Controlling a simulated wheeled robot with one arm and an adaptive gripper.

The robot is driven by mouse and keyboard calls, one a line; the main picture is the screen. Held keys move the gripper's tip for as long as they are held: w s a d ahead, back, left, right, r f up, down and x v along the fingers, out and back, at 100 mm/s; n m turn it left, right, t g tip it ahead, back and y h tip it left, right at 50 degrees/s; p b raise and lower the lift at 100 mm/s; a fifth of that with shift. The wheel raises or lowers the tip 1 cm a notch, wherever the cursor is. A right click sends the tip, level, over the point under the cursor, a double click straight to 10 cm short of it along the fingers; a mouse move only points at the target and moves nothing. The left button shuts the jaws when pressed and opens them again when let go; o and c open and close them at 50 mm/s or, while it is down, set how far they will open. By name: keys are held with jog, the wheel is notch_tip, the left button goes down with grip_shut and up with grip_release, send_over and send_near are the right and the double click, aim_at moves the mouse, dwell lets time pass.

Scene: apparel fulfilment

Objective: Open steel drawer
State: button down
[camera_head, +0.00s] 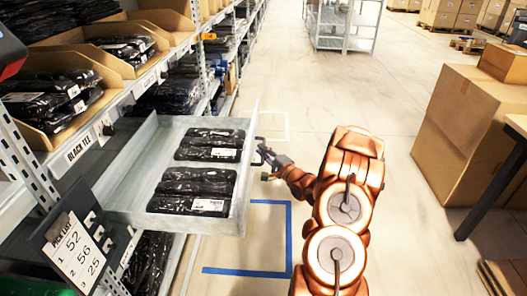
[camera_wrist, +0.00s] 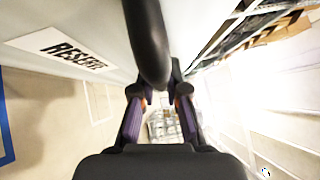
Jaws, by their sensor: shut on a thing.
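The grey steel drawer (camera_head: 138,172) stands pulled out from the shelving on the left. Black plastic-wrapped garment packs (camera_head: 192,188) lie in it, some with white labels. My gripper (camera_head: 266,160) is at the outer face of the drawer. In the wrist view, the dark bar handle (camera_wrist: 147,40) runs between the two fingers of my gripper (camera_wrist: 158,88), which are shut on it. The pale drawer face (camera_wrist: 105,25) there carries a label reading "RESERVE" (camera_wrist: 65,48), partly blurred.
Shelving with cardboard bins (camera_head: 75,65) of black packs runs along the left. A pick list sign (camera_head: 78,252) is at lower left. Blue tape (camera_head: 289,235) marks the floor by the drawer.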

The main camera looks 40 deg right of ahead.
jog(key=c, duration=1.2)
grip_release()
jog(key=shift+s+d+f, duration=0.15)
jog(key=shift+s+f, duration=0.1)
jog(key=shift+s, duration=1.75)
jog(key=shift+s+d+f, duration=0.1)
jog(key=shift+s+f, duration=0.2)
jog(key=shift+s, duration=1.65)
jog(key=shift+s+d+f, duration=0.15)
jog(key=shift+s+f, duration=0.1)
jog(key=shift+s, duration=1.75)
